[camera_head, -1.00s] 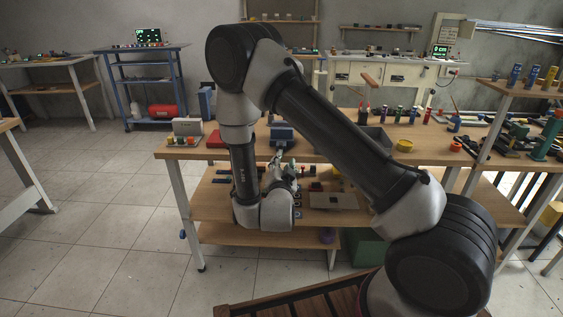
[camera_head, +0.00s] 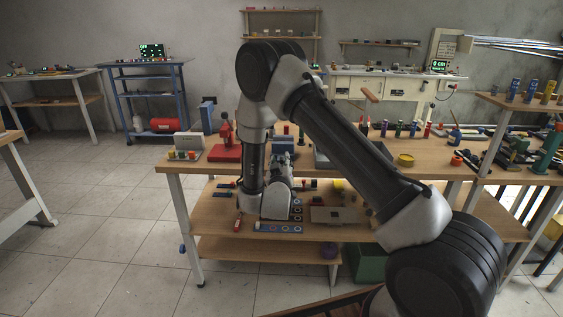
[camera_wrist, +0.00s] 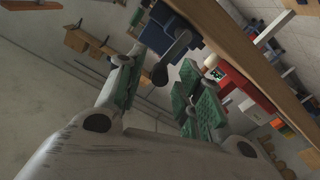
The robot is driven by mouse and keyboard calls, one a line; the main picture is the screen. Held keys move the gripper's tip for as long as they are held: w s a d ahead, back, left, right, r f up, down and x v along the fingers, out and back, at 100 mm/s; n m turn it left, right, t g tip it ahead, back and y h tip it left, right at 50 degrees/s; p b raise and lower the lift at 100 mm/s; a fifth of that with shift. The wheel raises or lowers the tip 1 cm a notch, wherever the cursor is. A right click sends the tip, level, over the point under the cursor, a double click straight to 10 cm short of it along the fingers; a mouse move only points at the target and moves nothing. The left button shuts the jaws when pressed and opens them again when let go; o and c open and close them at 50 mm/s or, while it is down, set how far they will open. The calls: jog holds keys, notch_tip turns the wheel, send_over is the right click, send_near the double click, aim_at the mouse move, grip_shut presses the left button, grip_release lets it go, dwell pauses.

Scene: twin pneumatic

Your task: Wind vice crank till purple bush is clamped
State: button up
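The blue vice (camera_head: 283,132) stands at the front edge of the workbench top, partly covered by my arm. It also shows at the top of the wrist view (camera_wrist: 157,36). Its dark crank (camera_wrist: 173,57) hangs out from the vice, with its round end near the gap between my fingers. My gripper (camera_wrist: 155,88) is open, its green-padded fingers wide apart, with no visible contact on the crank. In the head view my gripper (camera_head: 282,160) is just below the vice, mostly hidden. No purple bush shows in the vice jaws.
A red press (camera_head: 226,149) stands left of the vice. Floor at left is clear.

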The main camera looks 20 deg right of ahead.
jog(key=shift+x, duration=0.85)
grip_shut()
jog(key=shift+s+d+f+m, duration=0.2)
jog(key=shift+d+m, duration=0.35)
jog(key=shift+m, duration=0.65)
grip_release()
jog(key=shift+r, duration=0.1)
